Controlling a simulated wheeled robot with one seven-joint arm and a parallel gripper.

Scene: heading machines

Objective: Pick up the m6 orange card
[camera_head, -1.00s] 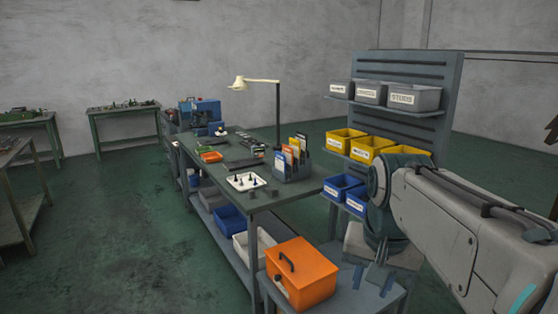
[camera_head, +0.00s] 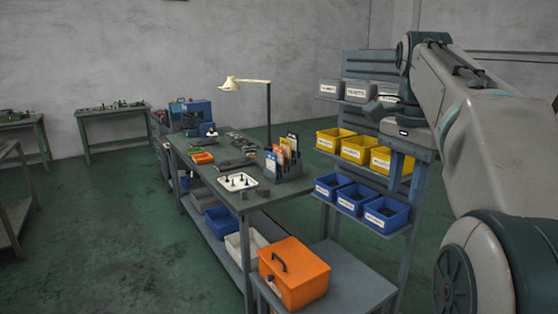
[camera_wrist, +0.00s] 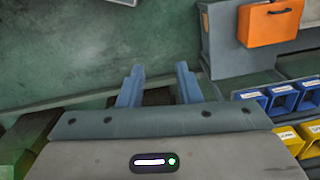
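A grey card rack (camera_head: 290,170) stands on the near right part of the long workbench in the head view. It holds several upright cards, among them an orange one (camera_head: 285,148) and a blue one. Their print is too small to read, so I cannot tell which is m6. My gripper (camera_wrist: 160,78) is open and empty in the wrist view, its two fingers apart over the floor. In the head view it is raised in front of the shelf rack, right of the card rack and well apart from it.
The workbench (camera_head: 225,200) also carries a white tray (camera_head: 238,182), an orange tray and a lamp (camera_head: 268,110). An orange toolbox (camera_head: 294,272) sits on a low table in front. The shelf rack (camera_head: 425,160) holds grey, yellow and blue bins. Floor at left is clear.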

